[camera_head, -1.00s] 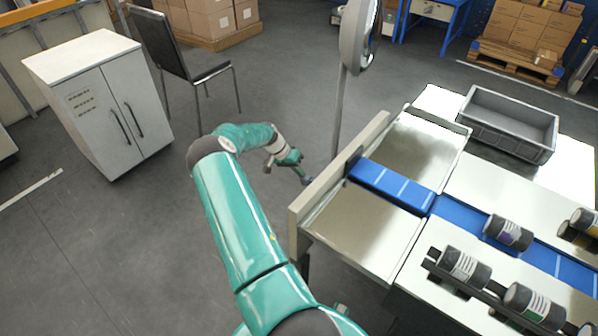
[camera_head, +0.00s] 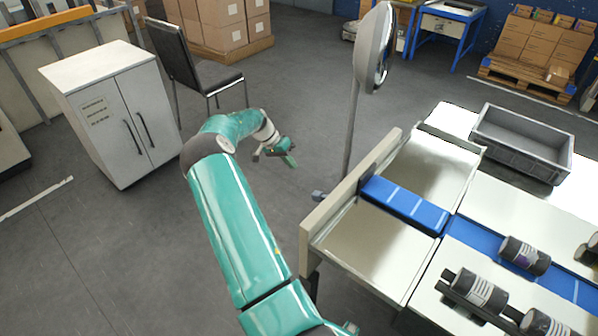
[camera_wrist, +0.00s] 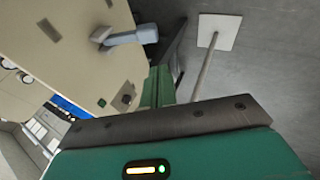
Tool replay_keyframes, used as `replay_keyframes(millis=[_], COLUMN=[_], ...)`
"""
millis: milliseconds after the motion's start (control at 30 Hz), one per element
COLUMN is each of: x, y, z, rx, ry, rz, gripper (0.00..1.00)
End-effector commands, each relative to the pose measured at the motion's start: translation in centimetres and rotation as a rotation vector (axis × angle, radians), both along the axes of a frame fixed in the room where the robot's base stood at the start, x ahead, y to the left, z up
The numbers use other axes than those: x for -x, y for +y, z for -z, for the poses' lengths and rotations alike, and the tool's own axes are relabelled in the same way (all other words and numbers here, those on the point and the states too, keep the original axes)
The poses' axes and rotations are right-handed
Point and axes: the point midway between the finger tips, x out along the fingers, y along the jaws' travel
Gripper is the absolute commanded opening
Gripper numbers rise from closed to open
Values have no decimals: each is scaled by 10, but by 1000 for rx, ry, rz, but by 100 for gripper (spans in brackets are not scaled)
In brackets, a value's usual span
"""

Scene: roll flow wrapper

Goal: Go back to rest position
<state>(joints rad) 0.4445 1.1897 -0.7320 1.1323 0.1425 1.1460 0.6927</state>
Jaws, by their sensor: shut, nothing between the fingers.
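My arm reaches forward in the head view, with my gripper (camera_head: 278,152) held over the open floor, left of the flow wrapper machine (camera_head: 340,205). The gripper is shut and empty, and it touches nothing in this view. In the wrist view, the green gripper (camera_wrist: 165,85) shows at the middle, with the machine's beige end panel (camera_wrist: 75,40) at the left. A grey-blue lever or knob (camera_wrist: 130,37) sticks out from that panel.
A white cabinet (camera_head: 120,115) and a black chair (camera_head: 190,65) stand at the left. A round mirror-like disc on a pole (camera_head: 352,130) stands behind the machine. Grey floor (camera_head: 120,250) is clear.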

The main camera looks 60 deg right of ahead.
Motion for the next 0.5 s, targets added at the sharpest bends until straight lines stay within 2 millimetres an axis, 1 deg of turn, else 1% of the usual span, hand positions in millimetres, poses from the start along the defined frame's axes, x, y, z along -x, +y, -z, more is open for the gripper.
replay_keyframes(millis=[133,500], x=[-7,-9], y=[2,2], z=[-8,-9], rx=[0,0], ry=[0,1], rz=[0,0], gripper=[0,0])
